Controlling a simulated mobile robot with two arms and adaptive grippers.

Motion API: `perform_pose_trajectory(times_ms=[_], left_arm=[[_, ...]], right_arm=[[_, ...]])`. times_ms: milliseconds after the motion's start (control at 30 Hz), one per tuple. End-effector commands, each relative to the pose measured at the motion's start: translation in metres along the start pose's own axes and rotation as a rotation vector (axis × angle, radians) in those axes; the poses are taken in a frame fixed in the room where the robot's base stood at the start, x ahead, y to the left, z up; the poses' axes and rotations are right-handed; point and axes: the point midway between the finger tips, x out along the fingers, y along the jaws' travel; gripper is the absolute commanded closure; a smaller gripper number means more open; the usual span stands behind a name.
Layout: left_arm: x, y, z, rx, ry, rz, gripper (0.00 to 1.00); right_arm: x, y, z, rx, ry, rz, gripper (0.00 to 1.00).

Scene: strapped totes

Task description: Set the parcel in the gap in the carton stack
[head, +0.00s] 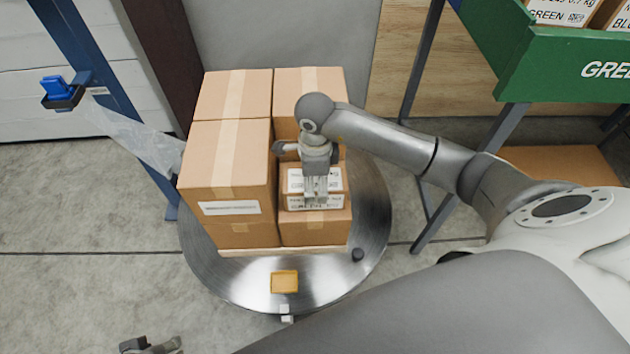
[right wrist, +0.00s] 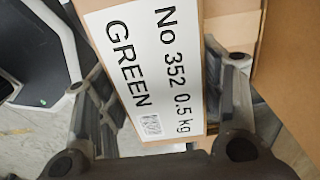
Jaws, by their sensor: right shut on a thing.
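The carton stack (head: 226,155) stands on a round steel turntable, with taller cartons at the left and back. Its gap is at the front right, above a lower carton (head: 314,229). The brown parcel (head: 296,181) has white labels and is at this gap. My right gripper (head: 315,197) reaches down from above and is shut on the parcel. In the right wrist view the parcel's label (right wrist: 150,75) reads "No 352 0.5 kg GREEN" between the fingers. I cannot tell whether the parcel touches the carton below. Part of my left gripper (head: 150,346) shows at the bottom edge, its jaws unclear.
The turntable (head: 375,215) has a yellow square (head: 284,281) at its front. A blue post (head: 85,70) with plastic film (head: 140,130) stands left. A rack with a green bin (head: 560,60) stands at the right. Grey floor is clear at the left.

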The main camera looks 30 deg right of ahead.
Motion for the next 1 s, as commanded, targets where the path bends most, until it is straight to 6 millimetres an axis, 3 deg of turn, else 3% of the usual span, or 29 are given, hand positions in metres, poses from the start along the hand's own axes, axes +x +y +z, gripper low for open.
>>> perform_pose_trajectory(times_ms=[200,233,400,767,867,1000], left_arm=[[0.0,0.0,0.0,0.0,0.003,0.0,0.6],[-0.001,0.0,0.0,0.0,0.004,0.0,0.6],[-0.002,0.0,0.0,0.0,0.005,0.0,0.6],[-0.003,0.0,-0.001,0.0,0.004,0.0,0.6],[-0.001,0.0,-0.001,0.0,0.002,0.0,0.6],[0.022,0.001,0.0,0.002,-0.014,0.002,0.6]], right_arm=[[0.003,-0.001,0.0,0.0,-0.002,-0.002,0.79],[0.003,0.0,0.0,0.0,-0.001,0.0,0.35],[0.002,0.0,0.0,0.0,-0.001,0.0,0.16],[0.0,0.0,0.0,0.0,-0.001,0.0,0.16],[-0.009,-0.001,0.0,0.0,-0.001,-0.002,0.16],[-0.034,-0.001,0.0,-0.001,-0.002,-0.004,0.16]])
